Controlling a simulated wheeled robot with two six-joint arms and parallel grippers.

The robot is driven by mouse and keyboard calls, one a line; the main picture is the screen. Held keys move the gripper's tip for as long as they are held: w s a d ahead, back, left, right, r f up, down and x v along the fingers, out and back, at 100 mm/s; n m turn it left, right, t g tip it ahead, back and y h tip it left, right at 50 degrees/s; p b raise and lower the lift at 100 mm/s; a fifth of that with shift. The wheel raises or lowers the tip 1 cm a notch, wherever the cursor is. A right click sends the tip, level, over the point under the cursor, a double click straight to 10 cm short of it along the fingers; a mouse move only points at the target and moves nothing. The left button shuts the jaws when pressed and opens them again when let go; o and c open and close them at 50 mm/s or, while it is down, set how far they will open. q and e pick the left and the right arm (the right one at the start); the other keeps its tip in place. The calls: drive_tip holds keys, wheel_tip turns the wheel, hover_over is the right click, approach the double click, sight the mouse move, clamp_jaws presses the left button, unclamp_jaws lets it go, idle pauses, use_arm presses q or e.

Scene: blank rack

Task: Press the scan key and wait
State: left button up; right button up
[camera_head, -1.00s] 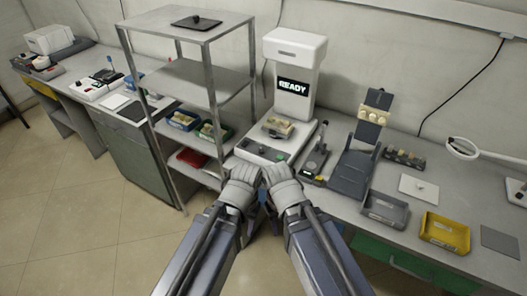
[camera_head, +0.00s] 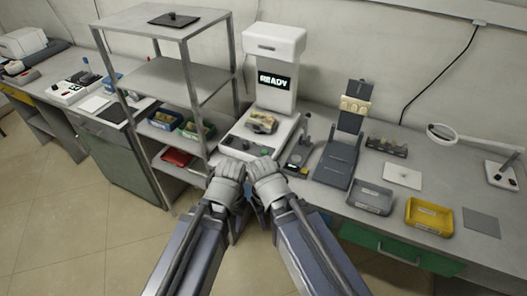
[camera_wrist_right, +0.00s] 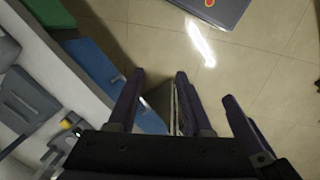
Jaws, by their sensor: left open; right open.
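The white scanner (camera_head: 273,42) stands on the bench, and its dark display (camera_head: 275,80) reads READY. Its base (camera_head: 236,134) carries a tray of small tan pieces (camera_head: 262,122). A small green key (camera_head: 265,151) shows on the front of the base. My left gripper (camera_head: 231,165) and my right gripper (camera_head: 263,164) are side by side at the front edge of the base, just short of the key. Both are open and look empty. I cannot tell whether either touches the base. In the right wrist view the dark fingers stand apart with floor behind them.
A metal shelf rack (camera_head: 182,76) with blue, green and red bins stands close left. To the right are a dark grey stand (camera_head: 338,163), a grey tray (camera_head: 369,199), a yellow tray (camera_head: 429,215) and a ring lamp (camera_head: 442,133). Open floor lies lower left.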

clamp_jaws()
idle(0.4)
idle(1.4)
